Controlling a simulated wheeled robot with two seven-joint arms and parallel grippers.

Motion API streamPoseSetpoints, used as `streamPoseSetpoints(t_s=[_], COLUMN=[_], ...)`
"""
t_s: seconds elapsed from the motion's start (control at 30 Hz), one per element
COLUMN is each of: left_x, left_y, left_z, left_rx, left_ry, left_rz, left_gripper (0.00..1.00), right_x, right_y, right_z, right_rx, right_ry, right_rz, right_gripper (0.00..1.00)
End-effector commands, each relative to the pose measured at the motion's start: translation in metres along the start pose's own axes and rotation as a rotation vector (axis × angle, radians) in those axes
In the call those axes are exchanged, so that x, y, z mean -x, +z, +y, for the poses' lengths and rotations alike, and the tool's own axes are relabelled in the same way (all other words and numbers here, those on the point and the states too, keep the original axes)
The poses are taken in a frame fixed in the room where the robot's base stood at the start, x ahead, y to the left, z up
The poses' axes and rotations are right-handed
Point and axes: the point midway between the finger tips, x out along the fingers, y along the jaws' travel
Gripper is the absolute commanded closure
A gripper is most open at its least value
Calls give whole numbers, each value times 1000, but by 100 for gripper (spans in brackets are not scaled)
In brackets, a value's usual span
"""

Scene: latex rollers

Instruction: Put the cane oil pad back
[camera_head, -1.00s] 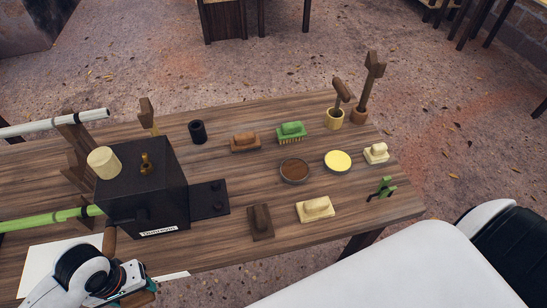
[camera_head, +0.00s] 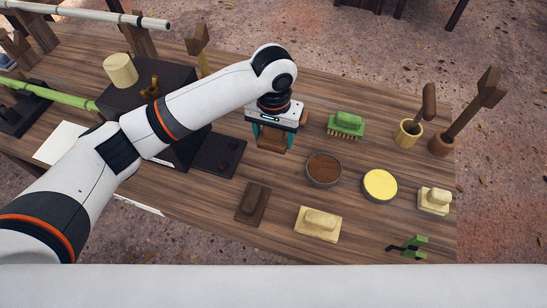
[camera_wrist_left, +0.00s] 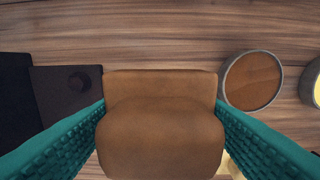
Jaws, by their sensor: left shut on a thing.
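A brown pad with a rounded top, which I take to be the cane oil pad (camera_wrist_left: 160,135), is between the teal fingers of my left gripper (camera_head: 272,138). In the head view the held pad (camera_head: 271,144) hangs over the table, left of and behind a round tin with brown contents (camera_head: 323,169). My left gripper is shut on it. In the left wrist view the pad fills the middle, and the tin (camera_wrist_left: 253,81) is to its right. I cannot tell its exact height above the table. My right gripper is not in view.
A green brush (camera_head: 346,124) and a partly hidden brown one (camera_head: 303,117) are behind. A yellow tin (camera_head: 380,186), a dark brown block (camera_head: 253,204) and a cream block (camera_head: 318,224) are nearby. A black box (camera_head: 150,90) is left. Bare wood (camera_head: 285,195) lies between the blocks and tins.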

Motion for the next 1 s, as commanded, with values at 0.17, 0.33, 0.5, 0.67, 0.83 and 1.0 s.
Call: streamPoseSetpoints(t_s=[0.17,0.33,0.5,0.67,0.83,1.0], left_x=[-25,-46,-72,-79,-79,-81], left_y=[0,-1,-1,-1,-1,-1], left_z=[1,1,1,1,1,1], left_rx=[3,3,3,2,2,3], left_ry=[1,1,2,0,0,0], left_rz=[1,3,2,-1,-1,-1], left_gripper=[55,55,55,55,55,29], right_x=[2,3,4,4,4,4], right_y=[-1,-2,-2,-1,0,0], right_z=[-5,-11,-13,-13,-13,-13], right_rx=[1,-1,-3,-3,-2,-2], right_ry=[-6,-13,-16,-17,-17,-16], right_rz=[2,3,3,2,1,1], right_gripper=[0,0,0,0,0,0])
